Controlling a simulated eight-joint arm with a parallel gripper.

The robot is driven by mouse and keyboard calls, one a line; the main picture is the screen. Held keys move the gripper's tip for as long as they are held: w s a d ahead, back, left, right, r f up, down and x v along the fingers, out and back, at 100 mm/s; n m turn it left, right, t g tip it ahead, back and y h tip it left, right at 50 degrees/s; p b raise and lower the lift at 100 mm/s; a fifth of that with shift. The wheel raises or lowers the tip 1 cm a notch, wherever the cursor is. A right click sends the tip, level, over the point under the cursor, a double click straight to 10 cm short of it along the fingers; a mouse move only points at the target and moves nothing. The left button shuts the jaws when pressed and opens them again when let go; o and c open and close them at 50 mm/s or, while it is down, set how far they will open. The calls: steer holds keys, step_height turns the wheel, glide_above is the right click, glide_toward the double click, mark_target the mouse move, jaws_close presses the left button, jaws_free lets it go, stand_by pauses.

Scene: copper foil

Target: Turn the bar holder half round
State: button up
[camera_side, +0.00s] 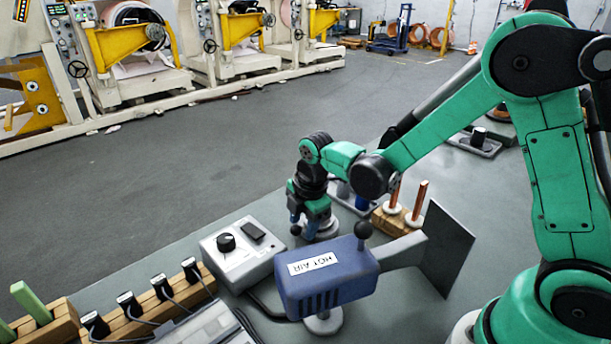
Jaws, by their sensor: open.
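A wooden block (390,222) with two upright copper-coloured bars (419,201) in white collars stands right of my gripper. It looks like the bar holder, but I cannot be sure. Its lower front is partly hidden by the blue hot air unit. My gripper (305,228) points down, left of the block and apart from it, and is open. It is low over a round grey base (325,230), behind the blue unit. The fingertips are small and dark, and I cannot tell whether they touch anything.
The blue hot air unit (335,283), with a black knob on top and a grey plate (450,246) at its right, stands in front. A grey control box (238,257) sits to its left. Wooden racks (165,305) with cables and a green bar (30,302) fill the lower left.

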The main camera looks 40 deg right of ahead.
jaws_close()
steer(key=shift+a, duration=0.15)
